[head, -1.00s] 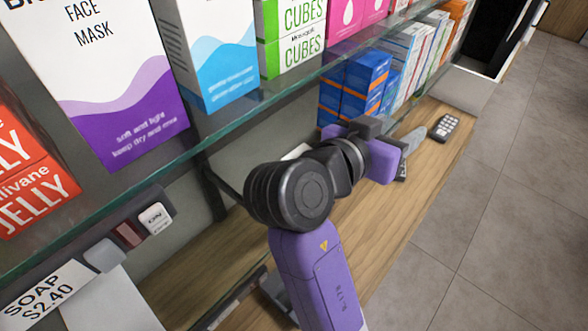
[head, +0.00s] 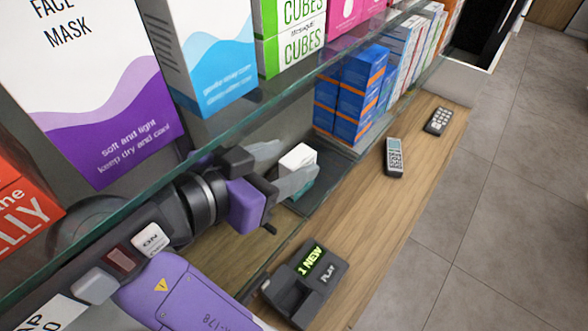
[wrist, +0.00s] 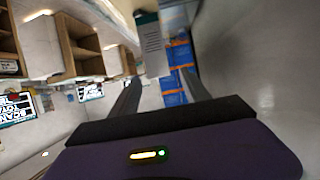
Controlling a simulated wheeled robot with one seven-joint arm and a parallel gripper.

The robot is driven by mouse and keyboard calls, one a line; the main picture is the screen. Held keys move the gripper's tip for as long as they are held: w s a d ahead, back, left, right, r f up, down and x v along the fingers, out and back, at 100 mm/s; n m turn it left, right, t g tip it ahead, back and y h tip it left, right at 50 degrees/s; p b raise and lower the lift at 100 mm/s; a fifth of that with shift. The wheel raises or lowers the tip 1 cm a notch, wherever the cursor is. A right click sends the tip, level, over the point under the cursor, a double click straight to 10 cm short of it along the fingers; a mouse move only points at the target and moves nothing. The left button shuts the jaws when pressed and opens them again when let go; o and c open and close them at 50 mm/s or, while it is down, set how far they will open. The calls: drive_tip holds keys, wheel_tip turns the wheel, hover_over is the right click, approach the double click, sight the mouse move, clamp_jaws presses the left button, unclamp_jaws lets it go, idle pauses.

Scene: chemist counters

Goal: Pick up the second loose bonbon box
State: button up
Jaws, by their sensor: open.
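A small white and teal box (head: 299,158) stands alone on a dark strip under the glass shelf in the head view. No readable name shows, so I cannot tell whether it is the bonbon box. My gripper (head: 281,167) is open, its two grey fingers pointing at this box from the left; touching or apart is unclear. In the wrist view, the white and teal box (wrist: 151,45) is ahead of the open gripper (wrist: 159,80), around the line between the fingers. Blue boxes with orange stripes (head: 352,95) are stacked beyond it, and also behind it in the wrist view (wrist: 176,70).
A glass shelf (head: 230,125) with large cartons hangs just above my gripper. A dark device with a green display (head: 305,280), a grey handset (head: 394,157) and a keypad (head: 438,121) lie on the wooden counter (head: 350,215). Bare wood lies between them.

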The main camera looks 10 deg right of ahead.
sight(309, 154)
drive_tip(key=shift+f+p+x, duration=0.15)
drive_tip(key=shift+p+x, duration=0.4)
drive_tip(key=shift+x, duration=1.05)
drive_tip(key=shift+f+p+x, duration=0.15)
drive_tip(key=shift+p+x, duration=0.4)
drive_tip(key=shift+x, duration=1)
drive_tip(key=shift+a, duration=0.15)
clamp_jaws()
